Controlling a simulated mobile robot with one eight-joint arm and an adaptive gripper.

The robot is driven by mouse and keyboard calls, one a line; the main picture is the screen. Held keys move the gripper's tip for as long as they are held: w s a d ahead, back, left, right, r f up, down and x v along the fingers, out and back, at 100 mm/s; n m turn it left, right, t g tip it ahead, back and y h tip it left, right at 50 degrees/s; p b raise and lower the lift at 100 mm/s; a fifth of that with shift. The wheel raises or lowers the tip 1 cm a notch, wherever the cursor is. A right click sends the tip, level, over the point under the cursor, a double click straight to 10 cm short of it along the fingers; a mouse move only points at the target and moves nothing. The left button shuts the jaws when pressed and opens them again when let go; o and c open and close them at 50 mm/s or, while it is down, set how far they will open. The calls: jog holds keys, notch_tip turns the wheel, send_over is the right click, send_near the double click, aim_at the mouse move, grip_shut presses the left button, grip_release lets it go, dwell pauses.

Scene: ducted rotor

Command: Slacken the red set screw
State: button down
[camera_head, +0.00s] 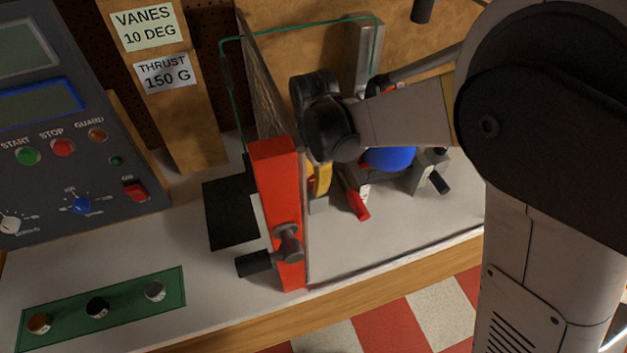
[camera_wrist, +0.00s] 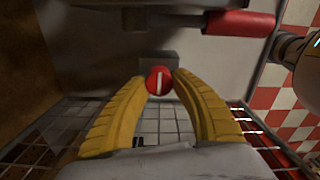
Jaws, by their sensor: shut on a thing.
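The red set screw (camera_wrist: 160,80) shows in the wrist view as a round red head with a pale slot line, in front of a small grey block (camera_wrist: 156,60). My gripper (camera_wrist: 160,86) has its two yellow fingertips closed on both sides of the screw head. The slot runs roughly up and down in the picture. In the head view, a yellow part of my gripper (camera_head: 322,180) shows behind the red post. The screw itself is hidden there by my arm and gripper.
A red post (camera_head: 272,185) with a dark knob and mesh guard stands close left of my gripper. A red handle (camera_head: 357,204) and a blue round part (camera_head: 389,158) lie right of it. A control panel (camera_head: 60,110) and green strip (camera_head: 105,308) are at left.

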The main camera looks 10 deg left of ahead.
aim_at(314, 181)
jog(key=shift+n, duration=0.3)
dwell(0.4)
jog(key=c, duration=1)
grip_release()
jog(key=shift+c, duration=0.2)
notch_tip(314, 181, up, 12)
